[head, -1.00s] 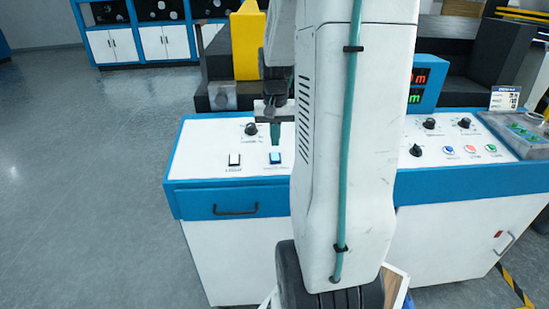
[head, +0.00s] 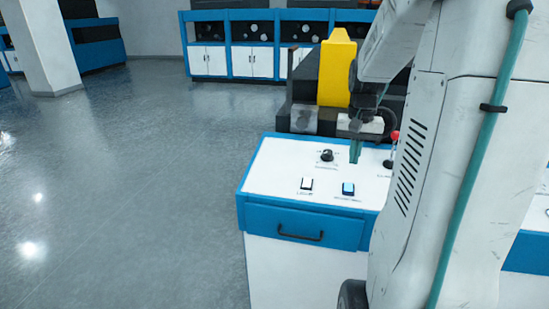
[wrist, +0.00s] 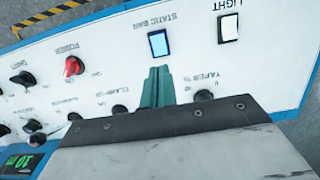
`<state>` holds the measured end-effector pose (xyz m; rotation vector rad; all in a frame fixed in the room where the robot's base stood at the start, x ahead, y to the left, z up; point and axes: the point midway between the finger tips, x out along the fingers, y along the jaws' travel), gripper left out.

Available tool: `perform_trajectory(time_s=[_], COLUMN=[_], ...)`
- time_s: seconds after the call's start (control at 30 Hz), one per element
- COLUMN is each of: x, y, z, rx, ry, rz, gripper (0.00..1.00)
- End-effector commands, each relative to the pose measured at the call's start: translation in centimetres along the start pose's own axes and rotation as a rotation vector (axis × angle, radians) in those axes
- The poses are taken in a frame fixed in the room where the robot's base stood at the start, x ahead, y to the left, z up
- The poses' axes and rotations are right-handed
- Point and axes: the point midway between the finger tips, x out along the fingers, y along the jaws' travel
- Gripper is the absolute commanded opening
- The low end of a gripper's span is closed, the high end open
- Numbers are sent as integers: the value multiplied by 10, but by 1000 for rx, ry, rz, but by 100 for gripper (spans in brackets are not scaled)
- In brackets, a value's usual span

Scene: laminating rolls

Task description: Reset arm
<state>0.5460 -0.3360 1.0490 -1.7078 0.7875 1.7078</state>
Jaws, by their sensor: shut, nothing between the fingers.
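My gripper (head: 355,152) is shut and empty, with green fingers pointing down over the white control panel (head: 275,172). In the wrist view, the closed fingertips (wrist: 158,75) appear just short of the lit blue static bar switch (wrist: 159,43). That switch also shows in the head view (head: 348,188), below the fingertips and apart from them. The white light switch (wrist: 228,28) is beside it and also shows in the head view (head: 307,184). My arm's large white link covers the right part of the head view and hides the rest of the panel.
A yellow machine part (head: 337,68) rises behind the panel. Blue and white cabinets (head: 238,60) stand far back. The floor at left is clear.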

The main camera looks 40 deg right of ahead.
Motion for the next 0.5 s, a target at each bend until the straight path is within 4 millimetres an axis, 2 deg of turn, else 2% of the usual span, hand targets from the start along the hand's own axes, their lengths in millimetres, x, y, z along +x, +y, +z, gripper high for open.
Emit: perform_trajectory(time_s=[0.17,0.27,0.37,0.5], x=[0,5,7,-8], y=[0,1,-2,-32], z=[0,10,39,94], rx=[-2,-13,-42,-165], ry=[-1,-36,-80,-93], rz=[0,3,7,13], gripper=[0,0,0,0])
